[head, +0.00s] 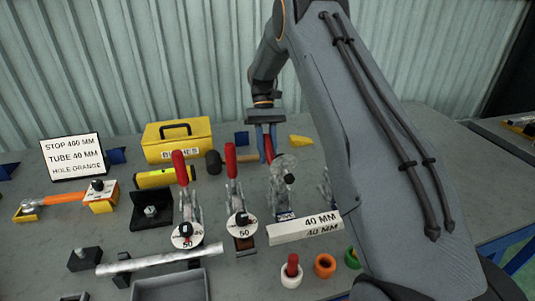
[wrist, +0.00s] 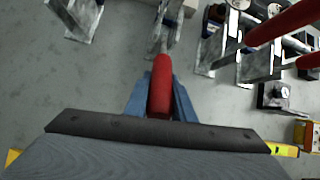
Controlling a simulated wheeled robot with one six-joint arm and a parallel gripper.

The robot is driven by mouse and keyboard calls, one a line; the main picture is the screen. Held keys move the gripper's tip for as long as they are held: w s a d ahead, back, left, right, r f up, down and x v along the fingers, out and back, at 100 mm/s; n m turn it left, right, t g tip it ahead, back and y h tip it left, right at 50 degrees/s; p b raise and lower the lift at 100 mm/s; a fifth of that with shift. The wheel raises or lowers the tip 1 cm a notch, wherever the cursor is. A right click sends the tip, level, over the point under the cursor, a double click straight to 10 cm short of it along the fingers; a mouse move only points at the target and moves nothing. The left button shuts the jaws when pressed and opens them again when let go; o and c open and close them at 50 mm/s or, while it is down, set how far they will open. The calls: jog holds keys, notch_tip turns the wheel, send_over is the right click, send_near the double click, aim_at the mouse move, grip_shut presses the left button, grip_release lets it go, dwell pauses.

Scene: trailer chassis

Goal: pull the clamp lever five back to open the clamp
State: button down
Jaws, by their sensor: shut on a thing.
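My gripper (head: 266,142) reaches down from above at the back of the row of toggle clamps. Its blue fingers are shut on the red handle of a clamp lever (head: 268,151). In the wrist view the red handle (wrist: 161,88) lies between the two blue fingers (wrist: 160,104), with its metal clamp (wrist: 168,35) beyond it. In the head view this clamp's metal body (head: 283,178) stands behind the 40 MM sign. The held lever leans back toward the gripper. I cannot read a number five on this clamp.
Two clamps with upright red levers (head: 180,167) (head: 231,161) and round 50 tags stand to the left. Another clamp (head: 325,187) is partly hidden by my arm. A yellow box (head: 178,143), a black mallet (head: 213,162) and a 40 MM sign (head: 305,228) are nearby.

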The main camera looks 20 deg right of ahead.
jog(key=shift+f, duration=0.1)
jog(key=c, duration=1.5)
grip_release()
jog(key=shift+w, duration=0.1)
jog(key=b+v, duration=0.2)
jog(key=v, duration=0.4)
jog(key=shift+w+r, duration=0.2)
jog(key=shift+w+r+b, duration=0.2)
jog(key=shift+r+b, duration=0.15)
jog(key=shift+r, duration=0.2)
